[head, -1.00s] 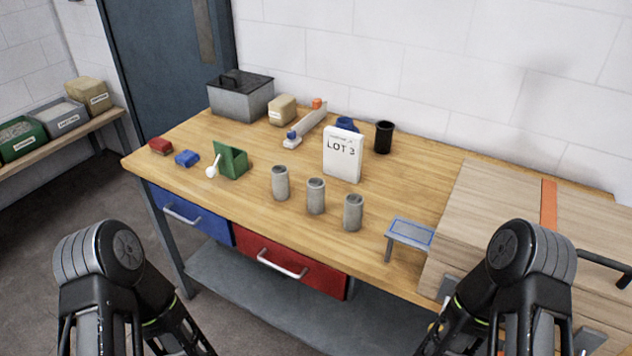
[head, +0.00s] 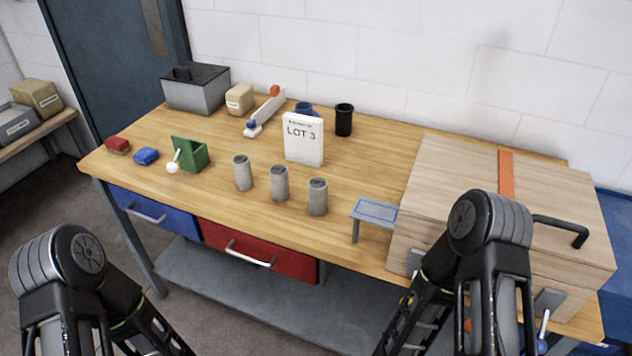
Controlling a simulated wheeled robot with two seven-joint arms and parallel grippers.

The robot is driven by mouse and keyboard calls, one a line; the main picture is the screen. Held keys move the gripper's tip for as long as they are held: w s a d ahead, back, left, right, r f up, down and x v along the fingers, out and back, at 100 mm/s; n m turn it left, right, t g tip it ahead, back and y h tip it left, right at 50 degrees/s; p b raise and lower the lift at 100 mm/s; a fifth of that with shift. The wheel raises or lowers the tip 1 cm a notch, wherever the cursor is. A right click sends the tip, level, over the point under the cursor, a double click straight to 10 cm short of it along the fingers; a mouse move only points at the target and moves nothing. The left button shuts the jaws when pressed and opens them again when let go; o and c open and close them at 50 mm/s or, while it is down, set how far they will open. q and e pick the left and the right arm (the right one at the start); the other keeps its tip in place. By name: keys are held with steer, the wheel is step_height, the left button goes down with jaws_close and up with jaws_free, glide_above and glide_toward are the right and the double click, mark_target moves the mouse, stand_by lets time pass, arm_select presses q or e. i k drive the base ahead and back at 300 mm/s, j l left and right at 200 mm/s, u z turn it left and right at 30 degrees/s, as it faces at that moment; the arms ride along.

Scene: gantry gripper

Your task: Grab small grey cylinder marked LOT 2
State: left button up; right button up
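Three small grey cylinders stand upright in a row near the table's front edge in the head view: a left one (head: 243,173), a middle one (head: 280,183) and a right one (head: 318,197). I cannot read any LOT mark on them. A white sign (head: 304,140) behind them reads LOT 3. My two arms come in from the bottom left and bottom right, in front of the table and apart from the cylinders. Both grippers lie outside the picture.
A wooden box (head: 450,190) with an orange strap fills the table's right end. A small grey stand (head: 374,212) is beside it. A black cup (head: 344,120) and grey toolbox (head: 196,92) stand behind.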

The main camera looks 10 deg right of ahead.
mark_target(279, 180)
steer(key=z, duration=0.8)
steer(key=j+z, duration=0.45)
steer(key=k+j+z, duration=0.15)
steer(key=j+z, duration=0.25)
steer(key=k+j+z, duration=0.2)
steer(key=j+z, duration=0.25)
steer(key=k+j, duration=0.2)
steer(key=j, duration=0.2)
steer(key=k+j+z, duration=0.1)
steer(key=k+j, duration=0.4)
steer(key=j, duration=0.25)
